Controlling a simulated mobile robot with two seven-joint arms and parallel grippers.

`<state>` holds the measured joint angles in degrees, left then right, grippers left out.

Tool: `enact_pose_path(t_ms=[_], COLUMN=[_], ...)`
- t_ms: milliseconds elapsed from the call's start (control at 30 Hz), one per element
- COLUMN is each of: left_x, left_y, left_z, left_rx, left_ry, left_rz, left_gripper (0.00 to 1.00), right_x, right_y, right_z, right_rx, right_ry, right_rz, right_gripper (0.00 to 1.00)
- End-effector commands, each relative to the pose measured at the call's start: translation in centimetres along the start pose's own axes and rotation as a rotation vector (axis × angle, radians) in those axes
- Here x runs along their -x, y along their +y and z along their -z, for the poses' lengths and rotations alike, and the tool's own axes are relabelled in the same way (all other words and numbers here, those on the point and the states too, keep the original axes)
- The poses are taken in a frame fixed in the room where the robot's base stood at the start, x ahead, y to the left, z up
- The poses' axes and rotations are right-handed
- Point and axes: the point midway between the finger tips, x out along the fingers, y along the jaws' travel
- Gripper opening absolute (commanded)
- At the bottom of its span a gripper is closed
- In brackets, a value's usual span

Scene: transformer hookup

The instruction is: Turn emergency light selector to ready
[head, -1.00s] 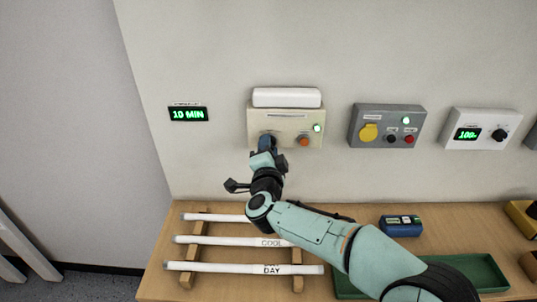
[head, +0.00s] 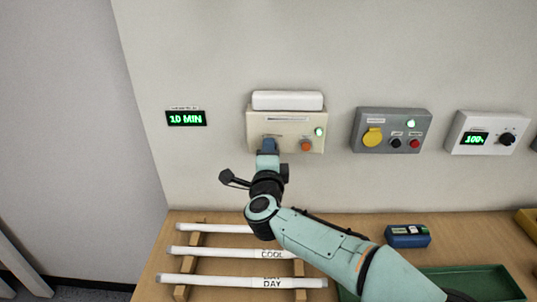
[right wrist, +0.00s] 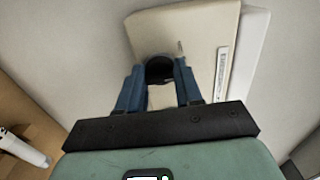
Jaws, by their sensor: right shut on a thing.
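The emergency light unit (head: 286,113) is a cream box on the wall with a white lamp bar on top, a lit green lamp (head: 318,132) and an orange button (head: 306,146). Its selector is a dark round knob (right wrist: 159,69), seen between the fingers in the right wrist view. My right gripper (head: 269,146) is at the lower left of the box, its blue fingers shut on the knob. They hide most of it in the head view, so its setting cannot be read. My left gripper is not in view.
A green display (head: 186,118) reading 10 MIN is left of the box. A grey panel (head: 391,131) with a yellow knob and a white dimmer box (head: 487,133) are to the right. Below, the wooden bench holds white tubes (head: 240,281), a blue device (head: 407,236) and a green tray (head: 470,283).

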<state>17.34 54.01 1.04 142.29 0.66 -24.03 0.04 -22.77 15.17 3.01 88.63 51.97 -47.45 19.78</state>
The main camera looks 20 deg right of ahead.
Motion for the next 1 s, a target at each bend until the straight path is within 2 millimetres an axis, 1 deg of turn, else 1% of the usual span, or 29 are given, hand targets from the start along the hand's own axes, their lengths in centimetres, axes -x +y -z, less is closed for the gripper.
enact_pose_path(t_ms=[233, 267, 300, 333, 600, 733, 867, 1000], left_x=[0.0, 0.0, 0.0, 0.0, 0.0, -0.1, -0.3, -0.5], left_y=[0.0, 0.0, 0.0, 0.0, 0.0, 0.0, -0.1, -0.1], left_z=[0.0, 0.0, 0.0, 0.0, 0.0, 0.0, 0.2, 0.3], left_rx=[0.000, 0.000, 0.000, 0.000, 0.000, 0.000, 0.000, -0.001], left_ry=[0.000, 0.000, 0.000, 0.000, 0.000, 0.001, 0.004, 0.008], left_rz=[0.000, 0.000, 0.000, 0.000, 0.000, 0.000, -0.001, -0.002], left_gripper=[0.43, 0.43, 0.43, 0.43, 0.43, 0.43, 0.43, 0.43], right_x=[0.0, 0.0, 0.0, 0.0, 0.1, 0.9, 3.1, 6.4], right_y=[0.0, 0.0, 0.0, 0.0, 0.0, 0.0, 0.0, 0.0], right_z=[0.0, 0.0, 0.0, 0.0, 0.0, -0.1, 0.0, -0.1], right_rx=[0.001, 0.001, 0.001, 0.001, 0.001, 0.001, 0.001, 0.000], right_ry=[0.000, 0.000, 0.000, 0.000, 0.000, -0.002, -0.003, -0.004], right_rz=[-0.001, -0.001, -0.001, -0.001, 0.000, -0.001, 0.001, 0.000], right_gripper=[0.04, 0.45, 0.58, 0.60, 0.60, 0.60, 0.60, 0.60])
